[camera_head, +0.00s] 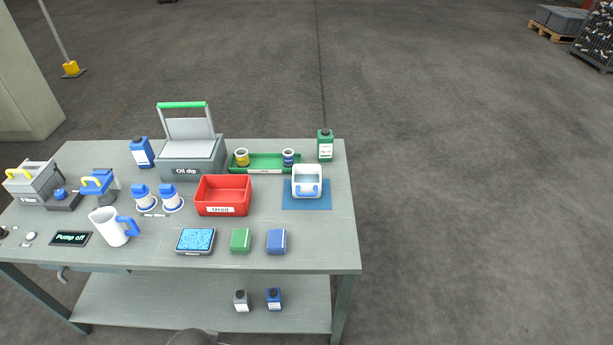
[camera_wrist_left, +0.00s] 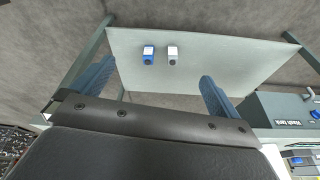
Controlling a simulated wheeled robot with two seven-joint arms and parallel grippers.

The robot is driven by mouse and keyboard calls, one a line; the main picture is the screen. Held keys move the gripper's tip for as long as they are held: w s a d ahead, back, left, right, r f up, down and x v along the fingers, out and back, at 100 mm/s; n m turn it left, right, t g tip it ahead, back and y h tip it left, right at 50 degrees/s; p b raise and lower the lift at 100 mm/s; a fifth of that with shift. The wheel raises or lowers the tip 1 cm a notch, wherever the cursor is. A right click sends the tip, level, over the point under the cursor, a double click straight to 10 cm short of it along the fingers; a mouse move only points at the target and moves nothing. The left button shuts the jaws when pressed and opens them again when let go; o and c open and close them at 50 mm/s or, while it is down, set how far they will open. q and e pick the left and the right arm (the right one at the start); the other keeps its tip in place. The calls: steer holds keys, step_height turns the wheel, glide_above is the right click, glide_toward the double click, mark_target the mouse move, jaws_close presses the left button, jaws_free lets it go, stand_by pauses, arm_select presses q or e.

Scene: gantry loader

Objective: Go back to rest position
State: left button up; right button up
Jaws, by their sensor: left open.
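My left gripper (camera_wrist_left: 155,88) shows in the left wrist view with its two blue fingers spread wide apart. It is open, with nothing between the fingers. Beyond it is the pale lower shelf (camera_wrist_left: 215,65), which also shows under the table in the head view (camera_head: 150,300). A blue bottle (camera_wrist_left: 148,54) and a grey bottle (camera_wrist_left: 173,55) stand on that shelf, apart from the fingers. In the head view the left fingers are not visible; only a dark rounded part of mine shows at the bottom edge. My right gripper is in neither view.
The workbench (camera_head: 310,235) holds a red bin (camera_head: 223,209), the Oil dip box (camera_head: 190,170), a green tray (camera_head: 265,171), a white container (camera_head: 306,170) on a blue mat, and a white jug (camera_head: 107,235). A Wash tank (camera_wrist_left: 280,110) is at right in the wrist view. Floor right of the bench is clear.

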arm_select(q)
steer(key=s+d+f+g, duration=0.1)
steer(key=s+d+f, duration=0.1)
steer(key=f, duration=1.2)
steer(key=s+d+f+g, duration=0.1)
steer(key=d+f, duration=0.1)
steer(key=f, duration=1.2)
steer(key=shift+s+h, duration=0.3)
steer(key=shift+s, duration=0.1)
steer(key=shift+d, duration=0.1)
